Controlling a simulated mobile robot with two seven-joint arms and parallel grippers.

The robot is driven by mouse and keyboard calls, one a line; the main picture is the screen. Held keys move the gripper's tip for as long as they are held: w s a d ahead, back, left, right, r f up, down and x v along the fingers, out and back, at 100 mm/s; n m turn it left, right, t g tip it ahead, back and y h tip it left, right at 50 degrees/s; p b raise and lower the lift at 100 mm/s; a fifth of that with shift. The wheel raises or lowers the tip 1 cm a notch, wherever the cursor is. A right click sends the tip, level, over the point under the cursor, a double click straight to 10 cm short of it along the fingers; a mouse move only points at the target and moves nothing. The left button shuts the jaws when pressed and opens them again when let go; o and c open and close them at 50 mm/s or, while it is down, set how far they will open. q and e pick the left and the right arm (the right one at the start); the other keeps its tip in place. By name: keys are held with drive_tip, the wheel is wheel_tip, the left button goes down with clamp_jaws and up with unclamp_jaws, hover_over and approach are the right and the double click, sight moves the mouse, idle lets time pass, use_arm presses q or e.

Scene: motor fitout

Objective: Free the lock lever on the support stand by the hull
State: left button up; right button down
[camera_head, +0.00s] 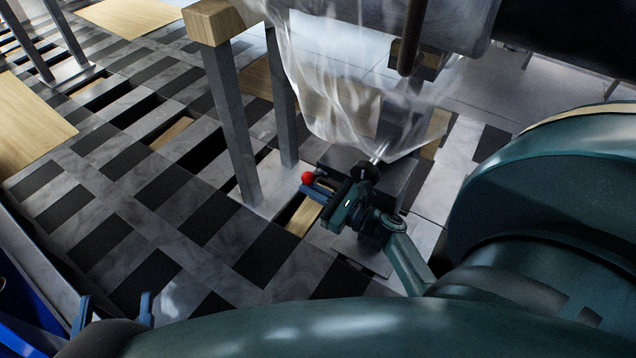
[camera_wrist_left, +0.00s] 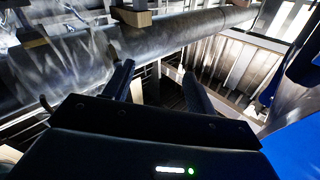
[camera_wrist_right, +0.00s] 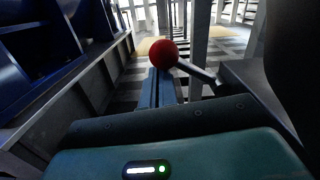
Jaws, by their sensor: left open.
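The lock lever ends in a red ball (camera_head: 308,177). In the right wrist view the red ball (camera_wrist_right: 163,53) sits at the tips of my right gripper, with its pale rod (camera_wrist_right: 199,72) running right towards a dark block. The support stand (camera_head: 398,178) is partly hidden behind my right gripper and plastic sheeting. My right gripper (camera_head: 308,189) has its fingers (camera_wrist_right: 158,86) close together, just beside the ball. I cannot tell whether they touch it. My left gripper (camera_head: 116,302) is open and empty, low at the left; its spread fingers (camera_wrist_left: 160,82) show in the left wrist view.
Clear plastic sheeting (camera_head: 335,85) hangs from the hull above the stand. A wood-topped trestle (camera_head: 232,115) stands just left of the lever. A blue structure (camera_head: 28,300) is at the lower left. The checkered floor (camera_head: 130,190) between is mostly free.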

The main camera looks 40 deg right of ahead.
use_arm(q)
drive_tip(key=shift+a+n+g+y+p, duration=0.4)
drive_tip(key=shift+y+p, duration=0.2)
drive_tip(key=shift+p, duration=0.1)
use_arm(e)
drive_tip(key=v, duration=1.3)
use_arm(q)
drive_tip(key=shift+w+d, duration=0.1)
